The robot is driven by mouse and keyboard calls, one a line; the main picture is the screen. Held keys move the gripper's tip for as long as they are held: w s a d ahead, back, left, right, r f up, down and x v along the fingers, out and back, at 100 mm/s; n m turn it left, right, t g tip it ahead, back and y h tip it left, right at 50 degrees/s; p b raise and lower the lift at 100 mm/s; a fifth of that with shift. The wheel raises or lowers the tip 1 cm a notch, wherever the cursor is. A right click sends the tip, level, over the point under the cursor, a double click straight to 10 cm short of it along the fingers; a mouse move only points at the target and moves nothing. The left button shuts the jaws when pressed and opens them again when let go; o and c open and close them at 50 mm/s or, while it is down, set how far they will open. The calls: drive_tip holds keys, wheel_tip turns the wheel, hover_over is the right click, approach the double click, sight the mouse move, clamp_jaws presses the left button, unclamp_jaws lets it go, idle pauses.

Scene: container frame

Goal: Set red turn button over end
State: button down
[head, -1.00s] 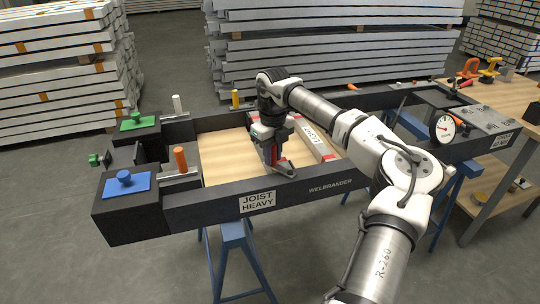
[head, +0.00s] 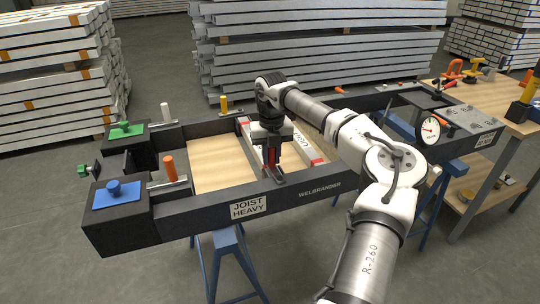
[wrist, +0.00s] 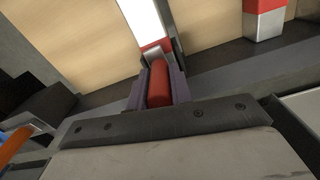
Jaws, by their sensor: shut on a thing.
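The red turn button (wrist: 159,84) shows in the wrist view between my gripper's two fingers, at the near end of a white strip with a red end (wrist: 143,22). My gripper (head: 272,172) is shut on the red button, at the inner side of the frame's front rail in the head view. In the head view my fingers hide most of the button. The white strip marked LIGHT (head: 301,140) lies across the wooden panel, beyond my gripper. Whether the button overlaps the strip's end is hard to tell.
The dark frame (head: 330,183) stands on blue trestles (head: 228,262). An orange knob (head: 169,167), a blue block (head: 115,192) and a green block (head: 126,130) are at its left end.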

idle(0.3)
drive_tip(key=c, duration=1.3)
unclamp_jaws()
drive_tip(key=shift+o, duration=0.2)
drive_tip(key=shift+r, duration=0.1)
wheel_tip(320, 180, up, 14)
drive_tip(key=shift+f, duration=0.2)
